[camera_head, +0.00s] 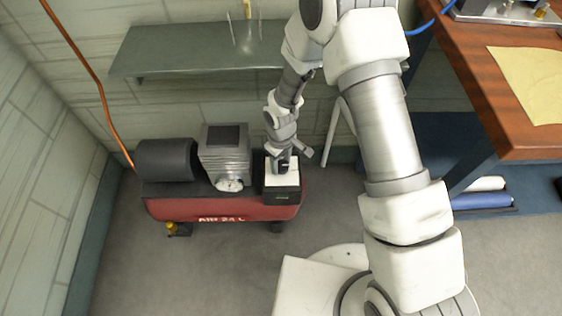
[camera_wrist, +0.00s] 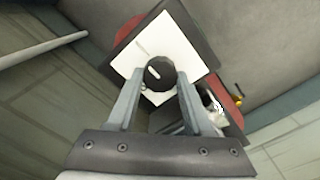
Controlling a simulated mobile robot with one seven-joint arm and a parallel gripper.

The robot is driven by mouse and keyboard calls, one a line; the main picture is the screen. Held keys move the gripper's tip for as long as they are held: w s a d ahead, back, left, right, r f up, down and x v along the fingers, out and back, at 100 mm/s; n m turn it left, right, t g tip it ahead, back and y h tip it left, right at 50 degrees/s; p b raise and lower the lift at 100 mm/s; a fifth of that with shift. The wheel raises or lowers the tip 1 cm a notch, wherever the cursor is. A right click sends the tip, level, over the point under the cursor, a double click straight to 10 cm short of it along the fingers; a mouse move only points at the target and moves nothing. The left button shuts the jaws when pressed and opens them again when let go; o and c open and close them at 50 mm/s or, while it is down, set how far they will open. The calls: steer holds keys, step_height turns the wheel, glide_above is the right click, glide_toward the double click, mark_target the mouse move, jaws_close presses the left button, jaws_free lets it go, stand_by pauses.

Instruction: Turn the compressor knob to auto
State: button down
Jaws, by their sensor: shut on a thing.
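The red compressor (camera_head: 222,210), marked "AIR 24 L", stands on the floor by the wall. Its switch box (camera_head: 283,190) has a white top plate and sits at the right end. In the wrist view, a round black knob (camera_wrist: 158,71) with a pale pointer line stands on the white plate (camera_wrist: 184,50). My gripper (camera_wrist: 160,80) has its fingers on either side of the knob and is shut on it. In the head view, my gripper (camera_head: 284,160) hides most of the knob. I cannot read any auto marking.
A black cylinder (camera_head: 166,160), a grey finned block (camera_head: 224,150) and a gauge (camera_head: 229,184) sit left of the switch box. A grey shelf (camera_head: 180,50) is above. A wooden table (camera_head: 510,100) stands at right. Floor in front is clear.

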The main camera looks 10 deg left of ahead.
mark_target(281, 165)
steer(key=shift+c, duration=1.5)
jaws_free()
step_height(281, 165, up, 17)
steer(key=p, duration=0.5)
steer(key=shift+r+p, duration=0.2)
steer(key=shift+p, duration=0.15)
